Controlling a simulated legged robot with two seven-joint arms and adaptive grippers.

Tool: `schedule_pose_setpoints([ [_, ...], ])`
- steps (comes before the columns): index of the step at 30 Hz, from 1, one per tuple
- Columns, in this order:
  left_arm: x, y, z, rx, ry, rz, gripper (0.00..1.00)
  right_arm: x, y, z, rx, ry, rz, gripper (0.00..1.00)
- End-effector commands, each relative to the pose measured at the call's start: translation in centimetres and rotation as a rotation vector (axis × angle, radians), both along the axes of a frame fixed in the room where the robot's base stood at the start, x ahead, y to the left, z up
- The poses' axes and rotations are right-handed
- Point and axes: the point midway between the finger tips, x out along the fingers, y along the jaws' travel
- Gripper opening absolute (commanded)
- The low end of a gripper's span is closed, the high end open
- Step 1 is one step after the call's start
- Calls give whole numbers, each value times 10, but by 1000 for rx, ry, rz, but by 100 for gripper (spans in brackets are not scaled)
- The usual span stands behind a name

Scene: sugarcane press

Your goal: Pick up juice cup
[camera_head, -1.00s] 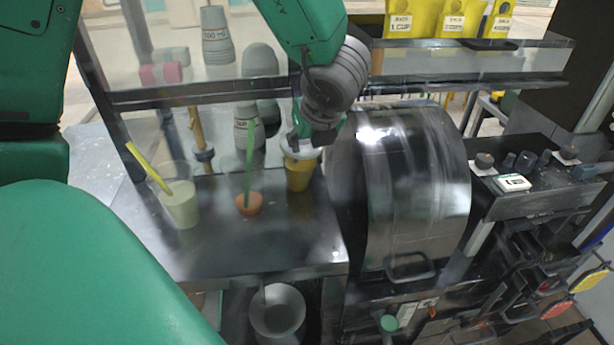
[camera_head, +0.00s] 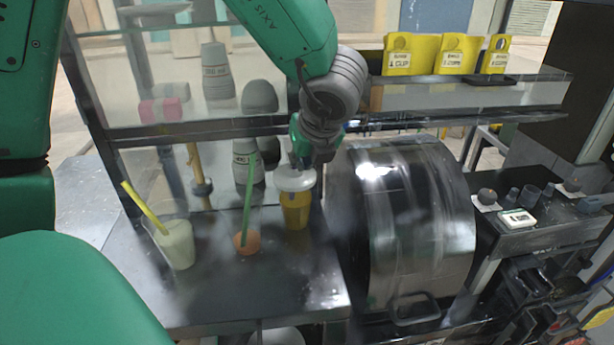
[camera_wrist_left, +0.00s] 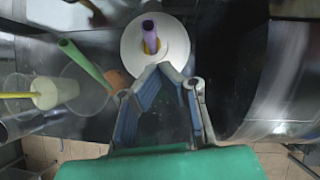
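A yellow-orange juice cup (camera_head: 296,212) with a white lid (camera_head: 294,180) stands on the dark metal counter (camera_head: 225,290). The lid also shows in the left wrist view (camera_wrist_left: 172,38), with a purple straw at its middle. My left gripper (camera_head: 300,160) is over the lid, pointing down. In the left wrist view its fingertips (camera_wrist_left: 161,68) come close together at the lid's near edge; I cannot tell whether they pinch it. A clear cup with orange juice (camera_head: 246,242) and a green straw is to the left. My right gripper is out of view.
A pale juice cup (camera_head: 178,245) with a yellow straw stands farther left. A shiny curved press housing (camera_head: 415,225) is close on the right. Grey bottles (camera_head: 247,165) stand behind the cups. The counter's front part is clear.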

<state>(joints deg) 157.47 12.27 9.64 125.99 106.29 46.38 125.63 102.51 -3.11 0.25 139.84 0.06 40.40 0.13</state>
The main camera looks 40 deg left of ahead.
Motion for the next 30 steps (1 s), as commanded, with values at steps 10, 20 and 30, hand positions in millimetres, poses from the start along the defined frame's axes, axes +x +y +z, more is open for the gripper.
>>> schedule_pose_setpoints([
  [10, 2, -3, 90, 1, -10, -2, 0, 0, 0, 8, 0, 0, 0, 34],
  [20, 2, -3, 131, 4, -7, -2, 0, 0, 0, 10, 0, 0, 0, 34],
  [30, 2, -2, 137, 4, -6, -2, 0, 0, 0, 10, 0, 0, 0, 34],
])
